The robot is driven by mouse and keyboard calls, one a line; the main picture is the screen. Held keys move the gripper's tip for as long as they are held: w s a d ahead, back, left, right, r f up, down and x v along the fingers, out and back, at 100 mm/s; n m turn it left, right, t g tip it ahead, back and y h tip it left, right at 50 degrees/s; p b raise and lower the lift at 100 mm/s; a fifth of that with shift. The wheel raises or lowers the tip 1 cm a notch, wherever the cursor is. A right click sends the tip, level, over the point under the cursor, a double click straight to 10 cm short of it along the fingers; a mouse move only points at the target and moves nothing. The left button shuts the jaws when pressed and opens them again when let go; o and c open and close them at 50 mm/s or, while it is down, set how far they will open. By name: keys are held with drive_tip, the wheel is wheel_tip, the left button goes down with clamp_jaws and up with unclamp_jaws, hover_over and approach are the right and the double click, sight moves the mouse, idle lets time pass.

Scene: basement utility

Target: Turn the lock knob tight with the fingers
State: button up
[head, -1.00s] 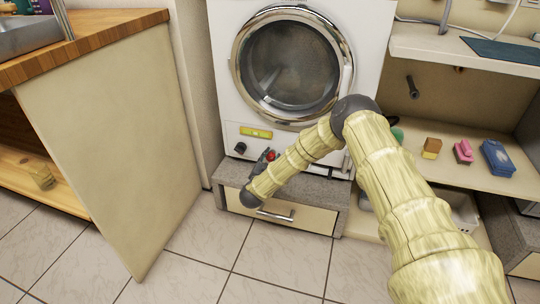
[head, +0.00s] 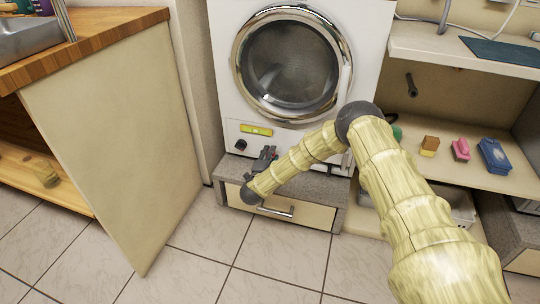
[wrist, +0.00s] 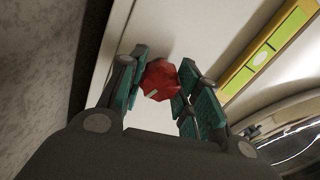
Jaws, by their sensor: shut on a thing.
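The red faceted lock knob (wrist: 160,79) is on the white front of the washing machine (head: 224,84), and a pale mark shows on its near side. In the wrist view it sits between the two teal-padded fingers of my gripper (wrist: 163,73), which is shut on it. The red knob is hidden from the head view by my gripper.
A yellow level-like strip (head: 257,131) lies just above my gripper on the machine front. The drawer plinth (head: 305,212) with a metal handle is below. A wooden cabinet (head: 120,150) stands left. A shelf at right holds a pink item (head: 460,150) and a blue box (head: 495,157).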

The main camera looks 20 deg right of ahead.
drive_tip(key=shift+a+m, duration=0.1)
drive_tip(key=shift+m, duration=0.7)
drive_tip(key=o, duration=1.1)
drive_tip(key=shift+w+a, duration=0.1)
drive_tip(key=shift+c, duration=0.2)
drive_tip(key=v, duration=1.2)
